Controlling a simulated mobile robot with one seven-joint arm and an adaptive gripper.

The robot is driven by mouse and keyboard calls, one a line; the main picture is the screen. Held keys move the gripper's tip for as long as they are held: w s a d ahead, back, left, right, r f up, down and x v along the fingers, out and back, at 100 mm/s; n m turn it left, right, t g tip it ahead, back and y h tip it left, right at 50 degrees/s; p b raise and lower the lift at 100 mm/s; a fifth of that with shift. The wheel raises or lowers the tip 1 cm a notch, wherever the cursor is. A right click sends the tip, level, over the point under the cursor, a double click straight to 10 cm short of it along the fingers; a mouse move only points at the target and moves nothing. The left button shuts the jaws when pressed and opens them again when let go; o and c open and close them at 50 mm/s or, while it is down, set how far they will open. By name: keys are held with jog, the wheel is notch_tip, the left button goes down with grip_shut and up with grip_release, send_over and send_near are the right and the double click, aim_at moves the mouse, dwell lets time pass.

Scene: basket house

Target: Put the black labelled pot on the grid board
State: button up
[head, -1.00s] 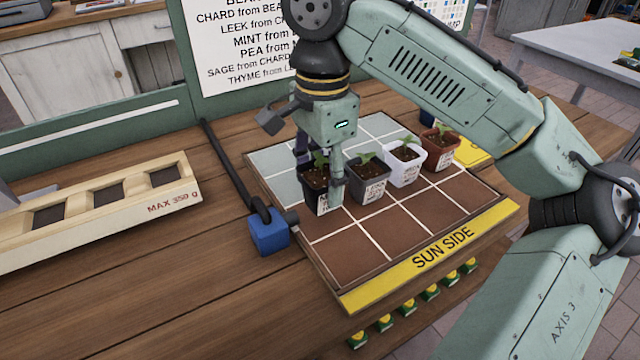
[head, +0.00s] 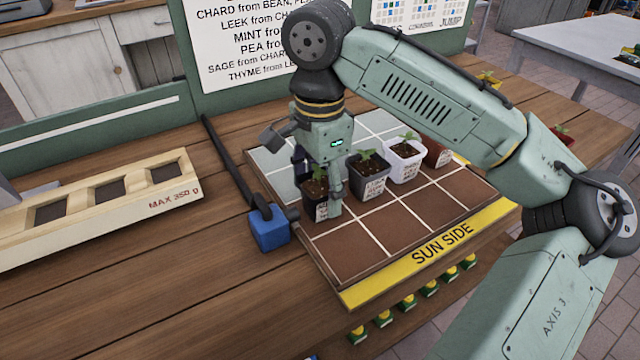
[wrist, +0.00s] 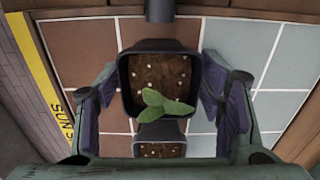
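The black labelled pot (head: 312,206) holds dark soil and a green seedling, with a white label on its front. It is upright at the left end of a row of pots, over the grid board (head: 362,245). Whether its base touches the board is hard to tell. In the wrist view the pot (wrist: 126,98) sits between the purple pads of my gripper (wrist: 160,90). The board has brown and pale grey cells with white lines and a yellow "SUN SIDE" edge.
A dark grey pot (head: 369,184) stands close beside the black one, then a white pot (head: 402,168) and a terracotta pot (head: 436,153). A blue block (head: 269,230) with a black rod lies left of the board. Front brown cells are bare. A wooden tray (head: 100,215) is far left.

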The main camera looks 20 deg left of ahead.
aim_at(320, 182)
jog(key=shift+o, duration=0.4)
notch_tip(320, 182, up, 12)
jog(key=shift+r+p, duration=0.15)
jog(key=shift+p, duration=0.3)
